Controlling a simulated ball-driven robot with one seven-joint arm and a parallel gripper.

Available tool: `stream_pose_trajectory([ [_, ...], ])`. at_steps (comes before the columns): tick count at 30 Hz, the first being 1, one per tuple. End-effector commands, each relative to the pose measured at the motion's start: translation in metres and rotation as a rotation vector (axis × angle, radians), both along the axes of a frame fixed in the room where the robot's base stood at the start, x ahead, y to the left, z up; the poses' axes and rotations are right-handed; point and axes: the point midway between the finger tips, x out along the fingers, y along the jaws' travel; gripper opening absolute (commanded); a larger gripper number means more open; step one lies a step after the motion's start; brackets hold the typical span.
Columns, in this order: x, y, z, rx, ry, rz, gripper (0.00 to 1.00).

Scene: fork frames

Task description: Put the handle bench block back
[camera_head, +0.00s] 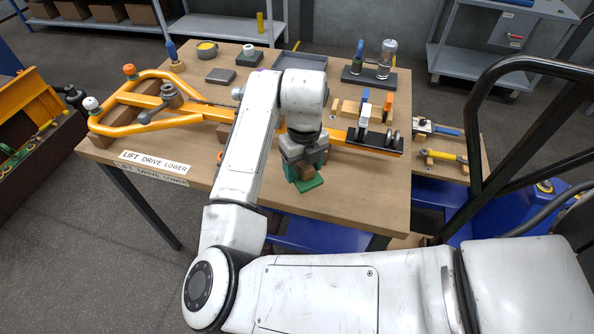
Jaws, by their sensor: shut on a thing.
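The orange fork-shaped handle (135,125) lies across the wooden bench (235,190), its loop at the left. A brown block (118,127) sits under the loop, and another brown piece shows beside my arm under the bar. My gripper (305,174), with green fingers, is over the bench's front part, in front of the bar. It is shut on a small brown block (304,171), mostly hidden between the fingers; this looks like the handle bench block. I cannot tell whether it touches the bench. My arm hides the middle of the bar.
A grey tray (300,61), a dark flat block (221,76) and a pump-like fixture (380,65) stand at the back. A sign (155,162) is at the left front edge. A black-railed blue cart (500,200) stands at the right. The front bench is mostly clear.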

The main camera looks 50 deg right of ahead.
Motion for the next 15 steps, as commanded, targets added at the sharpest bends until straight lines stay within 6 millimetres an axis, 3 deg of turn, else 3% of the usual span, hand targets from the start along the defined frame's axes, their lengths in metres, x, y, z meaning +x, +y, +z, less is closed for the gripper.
stream_pose_trajectory([
  [6,0.02,-0.01,-0.026,-0.001,0.0,0.001,0.22],
  [15,0.027,-0.014,-0.051,0.0,0.002,0.002,0.22],
])
